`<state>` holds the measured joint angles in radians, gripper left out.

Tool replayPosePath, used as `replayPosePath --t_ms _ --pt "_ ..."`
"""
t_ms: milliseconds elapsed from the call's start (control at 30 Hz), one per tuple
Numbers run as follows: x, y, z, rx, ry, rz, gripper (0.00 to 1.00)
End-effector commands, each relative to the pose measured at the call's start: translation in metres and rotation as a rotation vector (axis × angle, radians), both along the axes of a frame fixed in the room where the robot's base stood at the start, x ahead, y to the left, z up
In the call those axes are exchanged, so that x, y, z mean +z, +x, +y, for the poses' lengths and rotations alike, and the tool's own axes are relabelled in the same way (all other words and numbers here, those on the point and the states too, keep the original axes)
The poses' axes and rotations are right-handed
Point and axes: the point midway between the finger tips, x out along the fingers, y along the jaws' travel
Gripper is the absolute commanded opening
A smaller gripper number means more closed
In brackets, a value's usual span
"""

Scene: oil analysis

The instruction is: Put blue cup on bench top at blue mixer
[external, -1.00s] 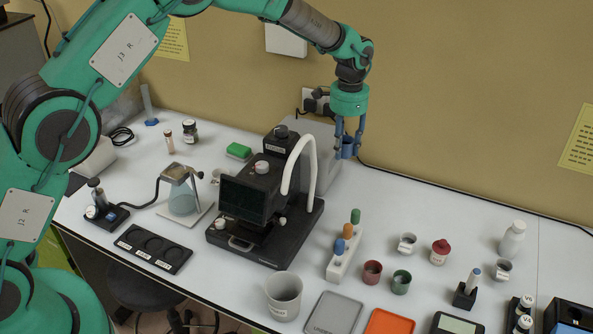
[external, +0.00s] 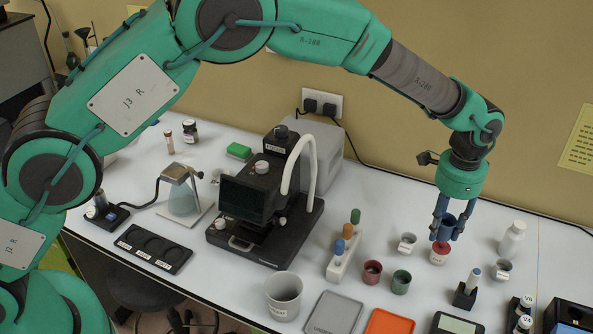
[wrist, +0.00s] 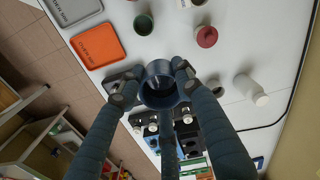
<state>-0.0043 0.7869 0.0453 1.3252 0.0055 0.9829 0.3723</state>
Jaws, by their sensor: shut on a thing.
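The blue cup (external: 447,226) is held between the fingers of my gripper (external: 449,228), off the bench. In the wrist view, the cup (wrist: 158,68) is upright with its open mouth toward the camera, and my gripper (wrist: 155,85) is shut on it. In the external view it overlaps the red-capped jar. A white rack (external: 341,262) holds tools with green, orange and blue (external: 339,246) tops. A separate blue-topped piece (external: 475,274) stands in a black holder (external: 464,295). I cannot tell which of these is the blue mixer.
Close around are the red-capped jar (external: 438,257), a white bottle (external: 512,238), small white cups (external: 406,243), a red cup (external: 372,271) and a green cup (external: 401,281). A black machine (external: 272,190) stands left. The bench strip behind the rack is clear.

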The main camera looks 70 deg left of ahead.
Motion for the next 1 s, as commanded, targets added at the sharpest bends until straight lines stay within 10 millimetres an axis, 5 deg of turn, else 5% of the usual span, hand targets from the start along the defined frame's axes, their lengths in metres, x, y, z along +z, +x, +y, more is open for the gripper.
replayPosePath --t_ms 167,600,1000 --pt "0.0 0.0 -0.035 -0.035 -0.001 0.001 0.09" --pt "-0.09 -0.001 -0.031 -0.031 0.0 0.002 0.09" --pt "-0.11 0.0 -0.031 -0.031 0.0 -0.001 0.09"
